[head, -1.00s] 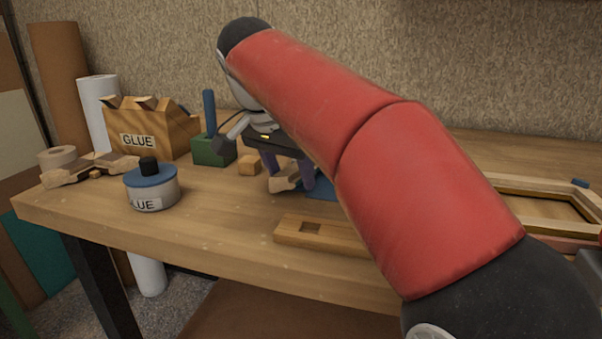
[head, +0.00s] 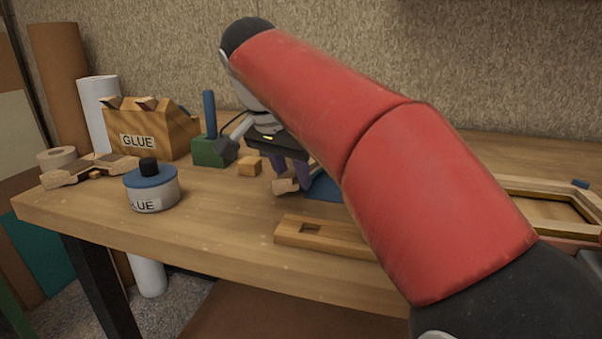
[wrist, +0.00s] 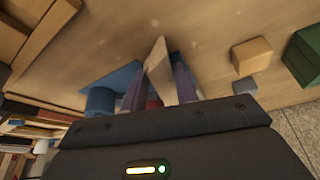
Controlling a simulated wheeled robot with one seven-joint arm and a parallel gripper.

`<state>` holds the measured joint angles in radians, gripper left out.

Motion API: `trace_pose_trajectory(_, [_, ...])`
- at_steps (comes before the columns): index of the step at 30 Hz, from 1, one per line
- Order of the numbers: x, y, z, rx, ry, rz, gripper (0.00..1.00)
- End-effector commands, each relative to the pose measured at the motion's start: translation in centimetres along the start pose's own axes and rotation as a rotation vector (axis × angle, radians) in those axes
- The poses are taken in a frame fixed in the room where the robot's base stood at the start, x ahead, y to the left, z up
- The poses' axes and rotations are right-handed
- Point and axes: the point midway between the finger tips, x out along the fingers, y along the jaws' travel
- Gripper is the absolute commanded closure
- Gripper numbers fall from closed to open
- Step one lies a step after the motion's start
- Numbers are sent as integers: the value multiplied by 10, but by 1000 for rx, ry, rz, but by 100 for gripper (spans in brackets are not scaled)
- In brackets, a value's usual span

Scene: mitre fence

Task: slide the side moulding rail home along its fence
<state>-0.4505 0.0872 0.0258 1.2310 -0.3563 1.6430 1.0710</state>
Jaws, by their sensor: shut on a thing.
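My gripper (head: 290,178) is low over the middle of the bench, its purple fingers shut on a pale wooden rail (head: 286,186). In the head view only the near end of the rail shows, close to the bench top. In the wrist view, the rail (wrist: 159,70) stands out between the two fingers (wrist: 158,88). A flat blue piece (head: 325,189) lies beside the rail and also shows in the wrist view (wrist: 116,77). My red arm hides what lies to the right of the gripper. I cannot make out the fence or whether the rail touches it.
A slotted wooden strip (head: 316,236) lies in front of the gripper. A small wooden block (head: 250,166) and a green block (head: 208,152) with a blue rod stand to the left. A glue pot (head: 151,190) is further left. A wooden frame (head: 520,188) lies at right.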

Motion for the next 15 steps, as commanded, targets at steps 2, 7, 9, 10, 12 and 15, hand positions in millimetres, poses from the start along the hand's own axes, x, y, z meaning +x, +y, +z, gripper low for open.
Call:
trace_pose_trajectory(2, [0,0,0,0,0,1,76])
trace_pose_trajectory(7, [0,0,0,1,0,1,94])
trace_pose_trajectory(9, [0,0,0,1,0,1,94])
trace_pose_trajectory(10, [0,0,0,1,0,1,94])
trace_pose_trajectory(12, [0,0,0,-1,0,0,94])
trace_pose_trajectory(15, [1,2,-1,-33,0,-16,94])
